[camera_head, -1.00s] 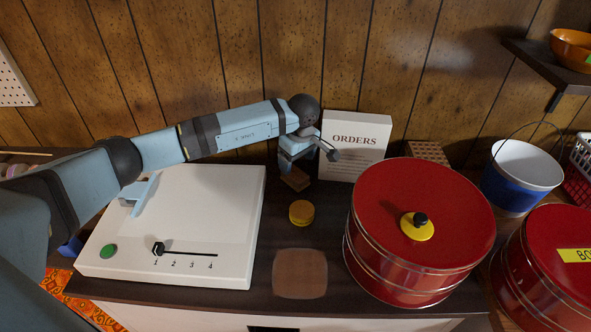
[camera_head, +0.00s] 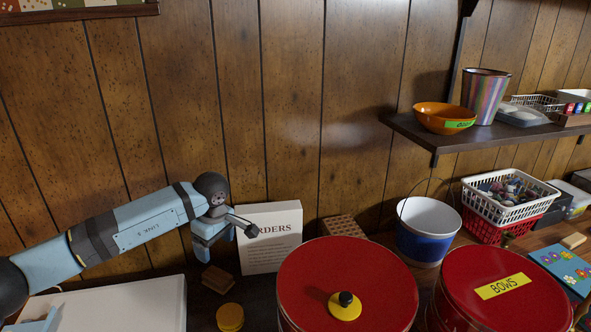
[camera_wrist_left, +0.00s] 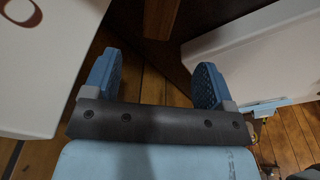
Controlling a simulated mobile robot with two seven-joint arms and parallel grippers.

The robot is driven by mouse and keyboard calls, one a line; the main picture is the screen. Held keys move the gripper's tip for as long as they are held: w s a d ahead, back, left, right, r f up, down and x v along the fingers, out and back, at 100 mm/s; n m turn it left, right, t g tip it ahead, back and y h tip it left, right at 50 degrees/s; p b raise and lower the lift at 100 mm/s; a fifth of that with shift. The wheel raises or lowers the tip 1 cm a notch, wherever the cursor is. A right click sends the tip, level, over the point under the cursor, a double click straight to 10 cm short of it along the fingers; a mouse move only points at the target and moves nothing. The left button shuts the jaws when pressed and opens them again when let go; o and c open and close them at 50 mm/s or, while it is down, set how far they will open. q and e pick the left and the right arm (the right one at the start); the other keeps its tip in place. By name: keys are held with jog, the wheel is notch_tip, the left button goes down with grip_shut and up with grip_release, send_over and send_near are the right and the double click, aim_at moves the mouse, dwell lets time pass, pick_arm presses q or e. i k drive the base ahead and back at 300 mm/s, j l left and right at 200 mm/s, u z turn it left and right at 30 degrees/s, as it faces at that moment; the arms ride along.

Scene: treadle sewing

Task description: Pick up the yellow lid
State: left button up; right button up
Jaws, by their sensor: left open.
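A small yellow round piece (camera_head: 230,317) stands on the dark worktop near the bottom edge of the head view. Another yellow disc with a black knob (camera_head: 345,305) sits on top of a large red tin (camera_head: 310,275). I cannot tell for certain which is the yellow lid. My left gripper (camera_head: 214,246) is above the back of the worktop, beside the orders card (camera_head: 270,245) and behind the small yellow piece. It also shows in the left wrist view (camera_wrist_left: 158,63), with its fingers apart and nothing between them. My right gripper is not in view.
A small brown block (camera_head: 217,279) lies below my left gripper. A second red tin (camera_head: 500,300) labelled BOWS and a blue-white bucket (camera_head: 428,230) stand to the right. A wall shelf (camera_head: 450,137) holds an orange bowl (camera_head: 443,117). The white board (camera_head: 130,300) is at lower left.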

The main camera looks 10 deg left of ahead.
aim_at(344, 305)
jog(key=k, duration=1)
